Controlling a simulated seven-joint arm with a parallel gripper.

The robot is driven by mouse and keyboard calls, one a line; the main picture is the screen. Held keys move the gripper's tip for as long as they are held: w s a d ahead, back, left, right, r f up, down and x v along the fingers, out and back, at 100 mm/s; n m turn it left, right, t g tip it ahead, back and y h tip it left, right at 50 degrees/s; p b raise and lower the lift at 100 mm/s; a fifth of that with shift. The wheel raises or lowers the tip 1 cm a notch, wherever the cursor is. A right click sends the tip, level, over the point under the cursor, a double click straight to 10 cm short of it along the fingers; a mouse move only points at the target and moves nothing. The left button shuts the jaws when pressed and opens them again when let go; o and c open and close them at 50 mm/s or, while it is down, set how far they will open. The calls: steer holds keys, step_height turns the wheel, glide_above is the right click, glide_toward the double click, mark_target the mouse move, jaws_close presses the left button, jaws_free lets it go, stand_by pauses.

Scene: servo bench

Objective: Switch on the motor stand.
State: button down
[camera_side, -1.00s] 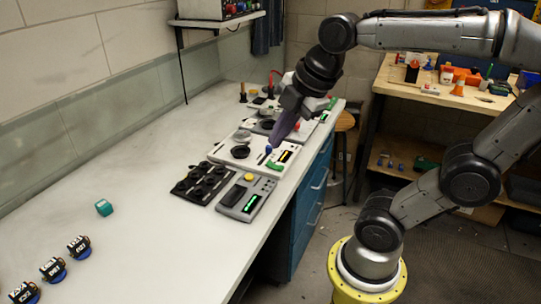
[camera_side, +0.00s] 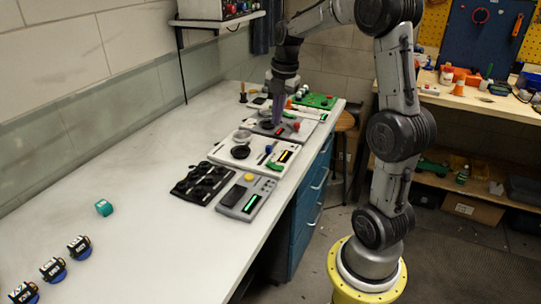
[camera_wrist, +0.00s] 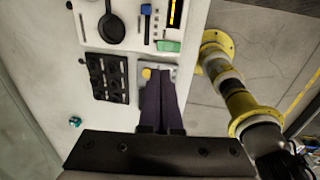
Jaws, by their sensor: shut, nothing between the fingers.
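Several panel devices stand in a row on the bench; I cannot tell for sure which one is the motor stand. A white panel (camera_side: 226,152) carries a black disc (camera_side: 241,152), a blue-knobbed lever (camera_side: 269,149), a lit yellow display (camera_side: 284,156) and a green part (camera_side: 275,166). In the wrist view its black disc (camera_wrist: 110,28), blue knob (camera_wrist: 146,9) and green part (camera_wrist: 168,46) show at the top. Behind it is a grey panel with a red knob (camera_side: 297,126) and a dark disc. My gripper (camera_side: 277,124) is shut and empty, its purple fingers pointing down over that grey panel. The fingers (camera_wrist: 161,82) show in the wrist view.
In front are a black socket tray (camera_side: 200,183) and a grey device (camera_side: 246,196) with a yellow button and green display. A teal cube (camera_side: 103,207) and several dark servo-like units (camera_side: 53,269) lie nearer. A green board (camera_side: 318,101) is at the back. The left bench is mostly clear.

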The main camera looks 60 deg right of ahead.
mark_target(270, 164)
stand_by(0.3)
steer(key=f, duration=0.4)
steer(key=w+f, duration=0.1)
steer(key=f, duration=0.4)
steer(key=w+f, duration=0.1)
steer(key=f, duration=0.3)
steer(key=shift+f, duration=0.4)
steer(key=shift+w+f+g, duration=0.15)
steer(key=shift+f+g, duration=0.15)
steer(key=shift+g, duration=0.1)
steer(key=shift+s, duration=0.2)
steer(key=shift+s+r, duration=0.25)
steer(key=shift+s, duration=0.35)
step_height(270, 164, up, 14)
steer(key=w, duration=0.2)
